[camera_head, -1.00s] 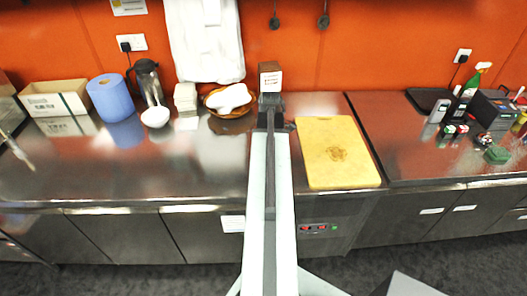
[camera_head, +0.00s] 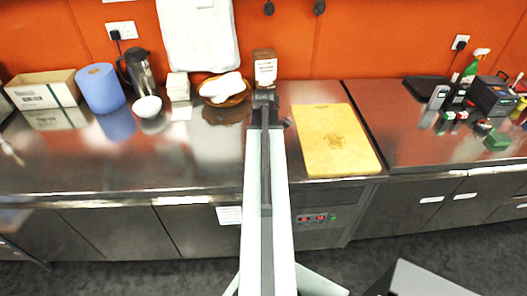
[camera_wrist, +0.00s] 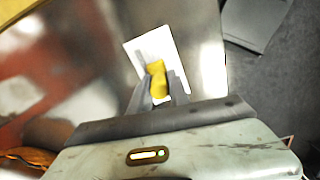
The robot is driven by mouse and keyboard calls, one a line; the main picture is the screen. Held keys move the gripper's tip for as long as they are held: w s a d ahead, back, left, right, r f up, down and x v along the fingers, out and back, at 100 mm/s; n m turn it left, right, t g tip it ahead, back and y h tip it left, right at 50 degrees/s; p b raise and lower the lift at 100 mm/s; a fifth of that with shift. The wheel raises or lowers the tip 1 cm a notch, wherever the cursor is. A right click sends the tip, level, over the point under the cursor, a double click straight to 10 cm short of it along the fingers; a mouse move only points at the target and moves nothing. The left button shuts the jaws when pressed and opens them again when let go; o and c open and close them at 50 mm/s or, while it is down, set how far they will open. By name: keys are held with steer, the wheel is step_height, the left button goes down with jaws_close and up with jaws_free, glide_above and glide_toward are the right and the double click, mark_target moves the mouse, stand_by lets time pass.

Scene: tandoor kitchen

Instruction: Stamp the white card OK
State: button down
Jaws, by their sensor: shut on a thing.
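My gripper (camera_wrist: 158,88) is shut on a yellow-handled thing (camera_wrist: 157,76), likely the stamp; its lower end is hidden. In the wrist view a white card (camera_wrist: 180,45) lies flat on the steel counter, just past the fingertips. The yellow handle overlaps the card's near part, and I cannot tell whether the stamp touches it. In the head view my gripper (camera_head: 265,98) is over the counter between the wooden bowl and the yellow board. My arm hides the held thing and the card there.
A wooden bowl with white contents (camera_head: 223,89) is left, a yellow cutting board (camera_head: 335,140) right, and a small brown-and-white box (camera_head: 265,68) behind. A white cup (camera_head: 147,106), blue roll (camera_head: 101,89) and open carton (camera_head: 44,91) stand farther left. The left front counter is clear.

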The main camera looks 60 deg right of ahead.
steer(key=shift+f+b, duration=0.5)
steer(key=shift+b, duration=0.1)
stand_by(1.8)
step_height(320, 180, up, 7)
steer(key=p, duration=0.7)
steer(key=shift+r, duration=0.1)
steer(key=shift+f+b, duration=0.5)
steer(key=shift+f, duration=0.15)
steer(key=shift+r, duration=0.15)
steer(key=shift+s, duration=0.1)
